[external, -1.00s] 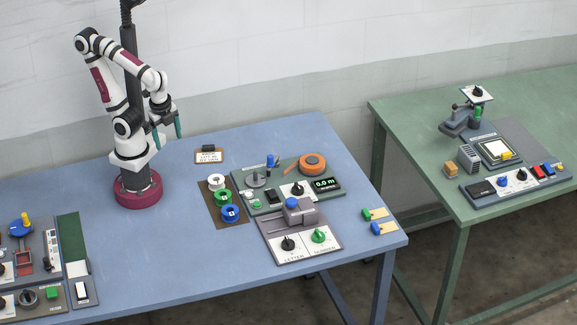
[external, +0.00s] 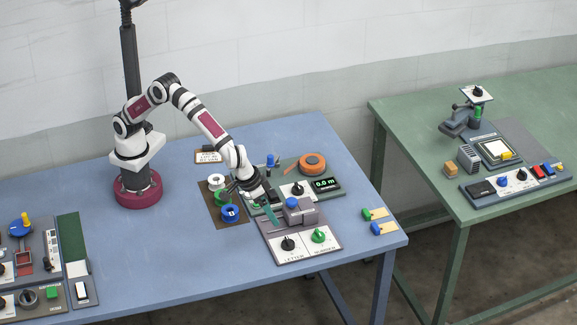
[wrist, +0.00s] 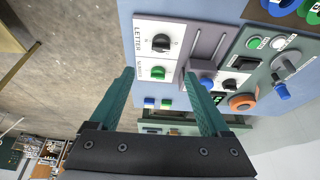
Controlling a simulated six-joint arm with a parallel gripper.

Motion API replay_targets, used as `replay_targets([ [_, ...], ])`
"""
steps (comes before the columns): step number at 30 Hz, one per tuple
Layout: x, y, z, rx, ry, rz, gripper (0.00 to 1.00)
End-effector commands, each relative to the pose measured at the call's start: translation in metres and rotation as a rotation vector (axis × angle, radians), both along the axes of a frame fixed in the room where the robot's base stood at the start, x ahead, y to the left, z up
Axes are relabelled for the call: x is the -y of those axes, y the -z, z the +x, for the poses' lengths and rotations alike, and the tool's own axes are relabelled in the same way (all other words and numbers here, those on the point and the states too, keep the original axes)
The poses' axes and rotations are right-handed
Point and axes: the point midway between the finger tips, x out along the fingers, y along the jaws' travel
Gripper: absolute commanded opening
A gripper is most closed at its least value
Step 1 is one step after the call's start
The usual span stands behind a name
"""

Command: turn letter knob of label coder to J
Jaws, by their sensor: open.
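The label coder (external: 300,252) is a grey panel with white plates near the blue table's front right edge. Its black letter knob (external: 288,244) sits on the plate marked LETTER; in the wrist view the knob (wrist: 161,43) is at upper middle. The green number knob (external: 318,236) is beside it, and shows in the wrist view (wrist: 158,73). The letters around the knob are too small to read. My gripper (external: 271,217) is open and empty above the coder's back left part, apart from both knobs. Its two teal fingers (wrist: 168,90) show in the wrist view.
A grey block with a blue knob (external: 292,203) stands on the coder's rear. Spools (external: 230,213) stand to the left. Green and blue tagged pieces (external: 378,221) lie right. The table's left middle is clear.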

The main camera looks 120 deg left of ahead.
Motion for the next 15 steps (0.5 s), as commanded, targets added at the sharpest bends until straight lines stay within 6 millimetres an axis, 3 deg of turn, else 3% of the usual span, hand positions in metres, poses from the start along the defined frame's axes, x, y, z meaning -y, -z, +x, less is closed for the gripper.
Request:
replay_targets([
  [9, -0.026, 0.087, 0.023, -0.007, 0.001, 0.001, 0.81],
  [15, -0.036, 0.119, 0.033, -0.005, 0.002, 0.001, 0.81],
])
